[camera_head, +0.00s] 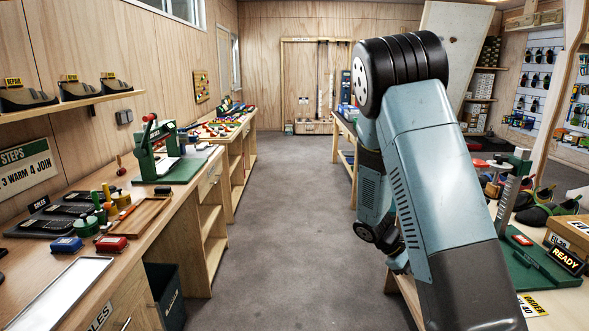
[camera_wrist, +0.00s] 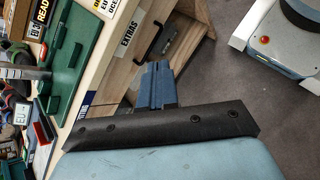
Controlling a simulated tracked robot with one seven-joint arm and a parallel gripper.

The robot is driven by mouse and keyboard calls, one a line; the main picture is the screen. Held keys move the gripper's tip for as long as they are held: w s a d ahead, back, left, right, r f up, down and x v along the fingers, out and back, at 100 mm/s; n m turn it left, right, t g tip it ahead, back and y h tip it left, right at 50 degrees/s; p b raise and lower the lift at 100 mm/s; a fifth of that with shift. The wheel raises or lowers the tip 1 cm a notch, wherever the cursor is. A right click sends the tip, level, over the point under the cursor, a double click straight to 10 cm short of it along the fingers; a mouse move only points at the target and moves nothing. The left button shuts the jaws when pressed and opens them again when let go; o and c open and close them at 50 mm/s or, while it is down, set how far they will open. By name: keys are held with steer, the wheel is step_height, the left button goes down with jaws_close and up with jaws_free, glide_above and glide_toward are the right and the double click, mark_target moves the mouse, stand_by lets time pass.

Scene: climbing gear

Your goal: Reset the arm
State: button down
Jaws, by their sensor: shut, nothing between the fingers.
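My arm (camera_head: 425,160) rises from the lower right of the head view, bends at a black joint near the top, and comes down again behind its own upper link.
A workbench (camera_head: 180,205) with a green press (camera_head: 160,150) runs along the left. The right bench holds a green measuring board (camera_head: 540,262), a READY sign (camera_head: 567,261) and shoes (camera_head: 540,212). The grey floor aisle (camera_head: 290,220) between is clear.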

steer(key=s+a+r+m+t+y, duration=0.2)
steer(key=s+a+r+t+y, duration=0.1)
steer(key=s+r, duration=0.4)
steer(key=s+a+r+m+t+y, duration=0.3)
steer(key=s+r, duration=0.3)
steer(key=r, duration=0.6)
steer(key=s+a+r+m+t+y, duration=0.2)
steer(key=s+a+r, duration=0.3)
steer(key=r, duration=0.5)
steer(key=shift+s+a+t+y, duration=0.35)
steer(key=shift+s+t+y, duration=0.2)
steer(key=shift+s, duration=0.75)
